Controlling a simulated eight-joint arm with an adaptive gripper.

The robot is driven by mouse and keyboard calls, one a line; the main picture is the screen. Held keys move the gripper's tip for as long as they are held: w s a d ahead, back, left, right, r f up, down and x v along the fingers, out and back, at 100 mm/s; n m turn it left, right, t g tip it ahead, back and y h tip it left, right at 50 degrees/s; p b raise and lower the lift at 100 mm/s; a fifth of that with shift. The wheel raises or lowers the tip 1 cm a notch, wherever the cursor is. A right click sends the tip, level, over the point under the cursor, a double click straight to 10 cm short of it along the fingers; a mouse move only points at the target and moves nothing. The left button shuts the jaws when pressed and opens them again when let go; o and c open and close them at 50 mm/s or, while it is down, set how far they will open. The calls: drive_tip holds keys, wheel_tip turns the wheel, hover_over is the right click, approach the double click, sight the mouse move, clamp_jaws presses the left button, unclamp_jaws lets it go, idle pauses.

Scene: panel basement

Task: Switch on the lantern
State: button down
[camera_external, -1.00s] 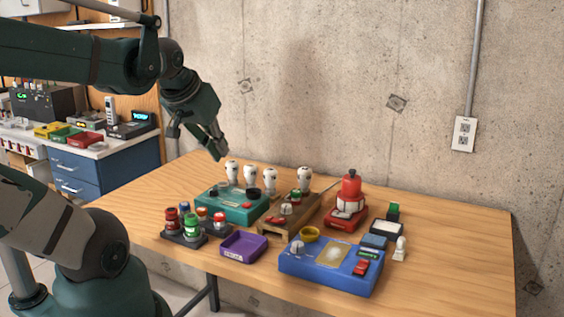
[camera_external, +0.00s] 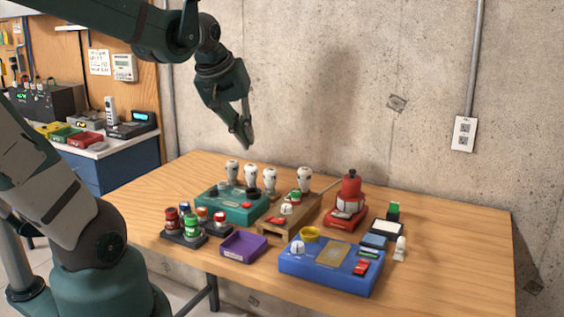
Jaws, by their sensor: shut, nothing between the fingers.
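A red lantern (camera_external: 349,194) stands upright on a red base with a pale front part, towards the back right of the wooden table. I cannot tell from this view whether it is lit. My gripper (camera_external: 247,142) is shut and empty, pointing down in the air. It is up and to the left of the lantern, above the row of white bulb-like pieces.
Several white bulb-like pieces (camera_external: 250,174) rise behind a teal box (camera_external: 232,206). A wooden stand (camera_external: 290,222), a blue box (camera_external: 328,264), a purple tray (camera_external: 243,246) and a dark rack of coloured jars (camera_external: 184,238) crowd the middle.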

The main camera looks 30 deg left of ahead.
drive_tip(key=w+d+n+g+p, duration=0.3)
drive_tip(key=w+d+n, duration=0.3)
drive_tip(key=w+d, duration=0.3)
drive_tip(key=n+g+p, duration=0.3)
drive_tip(key=n+p, duration=0.1)
drive_tip(key=n, duration=0.3)
hover_over(348, 215)
drive_tip(key=a, duration=0.3)
wheel_tip(348, 215, down, 8)
drive_tip(key=shift+w+d+f+h, duration=0.15)
drive_tip(key=shift+w+d+h, duration=0.1)
drive_tip(key=shift+h, duration=0.15)
drive_tip(key=shift+f, duration=0.15)
drive_tip(key=shift+s+d+f, duration=0.1)
drive_tip(key=shift+d+f, duration=0.2)
drive_tip(key=shift+f, duration=1.95)
drive_tip(key=shift+w+d+f, duration=0.1)
drive_tip(key=shift+d+f, duration=0.25)
drive_tip(key=shift+f, duration=1.9)
drive_tip(key=shift+s+d+f, duration=0.1)
drive_tip(key=shift+d+f, duration=0.2)
drive_tip(key=shift+f, duration=1.95)
drive_tip(key=shift+d+f, duration=0.1)
drive_tip(key=shift+f, duration=0.05)
